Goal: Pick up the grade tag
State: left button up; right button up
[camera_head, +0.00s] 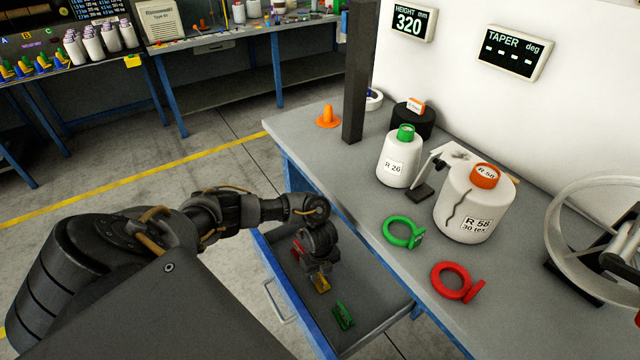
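Small clip-like tags lie in the open drawer (372,322) under the bench: a red one (297,250), a yellow one (321,284) and a green one (343,316). My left gripper (318,268) points down into the drawer, directly over the yellow tag, with the red tag just left of it. The fingertips are dark and small. I cannot tell whether they are open, or whether they touch the yellow tag. The green tag lies clear of the gripper, nearer the drawer's front. I do not make out my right gripper.
On the bench (395,275) stand a white bobbin with green top (398,168), a larger cracked bobbin (470,212), a green ring (400,232) and a red ring (455,282). A dark post (357,80) rises behind the drawer. A wheel (560,225) stands at right.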

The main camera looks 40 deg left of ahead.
pick_arm(q)
jog(key=shift+f, duration=0.95)
grip_shut()
jog(key=shift+r, duration=0.15)
